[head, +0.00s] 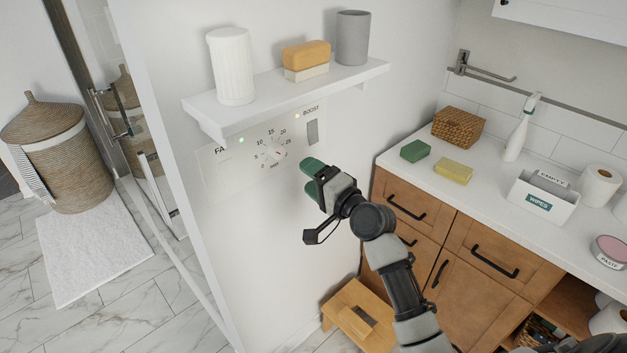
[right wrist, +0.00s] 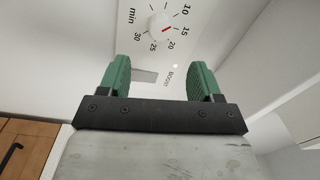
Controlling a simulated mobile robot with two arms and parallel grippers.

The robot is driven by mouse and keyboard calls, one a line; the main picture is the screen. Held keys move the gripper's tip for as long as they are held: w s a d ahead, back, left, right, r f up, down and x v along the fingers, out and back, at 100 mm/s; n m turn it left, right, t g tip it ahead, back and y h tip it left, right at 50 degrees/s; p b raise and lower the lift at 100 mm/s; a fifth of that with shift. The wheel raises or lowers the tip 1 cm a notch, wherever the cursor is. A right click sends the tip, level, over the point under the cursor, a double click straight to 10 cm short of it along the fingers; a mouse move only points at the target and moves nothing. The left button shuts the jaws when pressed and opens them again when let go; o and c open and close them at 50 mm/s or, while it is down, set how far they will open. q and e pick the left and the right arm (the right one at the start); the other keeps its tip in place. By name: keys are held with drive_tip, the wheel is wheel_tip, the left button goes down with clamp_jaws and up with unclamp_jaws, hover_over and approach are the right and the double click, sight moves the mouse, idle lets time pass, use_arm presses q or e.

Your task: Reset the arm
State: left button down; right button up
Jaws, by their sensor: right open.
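My right gripper (head: 308,180) is in front of the white wall, just below and right of a control panel (head: 235,160). Its two green fingers are apart, with nothing between them. In the right wrist view the open fingers (right wrist: 160,78) point toward the panel. A grey BOOST switch (head: 312,132) is right of the dial. My left gripper is not visible.
A white shelf (head: 290,91) juts out above the panel, carrying a ribbed cup (head: 231,66), a sponge stack (head: 306,60) and a grey cup (head: 352,38). A counter (head: 480,182) with drawers stands right. A wooden stool (head: 360,315) is below my arm.

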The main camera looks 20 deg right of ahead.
drive_tip(key=shift+s, duration=0.15)
idle(0.3)
drive_tip(key=s+f+n+g+h, duration=0.1)
drive_tip(key=s+f+g, duration=0.25)
drive_tip(key=f, duration=0.85)
drive_tip(key=s+f+n+g+h, duration=0.2)
drive_tip(key=s+f, duration=0.2)
drive_tip(key=f, duration=0.9)
drive_tip(key=s+f+n+g+h, duration=0.1)
drive_tip(key=s+f+g, duration=0.15)
drive_tip(key=f, duration=0.95)
drive_tip(key=s+f+n+g+h, duration=0.1)
drive_tip(key=s+f+n+g, duration=0.15)
drive_tip(key=s+f, duration=0.7)
drive_tip(key=s+f+n+g, duration=0.25)
drive_tip(key=s+f, duration=0.45)
drive_tip(key=s, duration=0.5)
drive_tip(key=s+f+n+g, duration=0.1)
drive_tip(key=s+f+n, duration=0.1)
drive_tip(key=s, duration=0.7)
drive_tip(key=s+f+n+g+h, duration=0.1)
drive_tip(key=s+f+n+g, duration=0.1)
drive_tip(key=s, duration=0.8)
wheel_tip(320, 180, down, 2)
drive_tip(key=shift+s+f+n, duration=0.1)
drive_tip(key=shift+s+n, duration=0.1)
drive_tip(key=shift+n, duration=0.4)
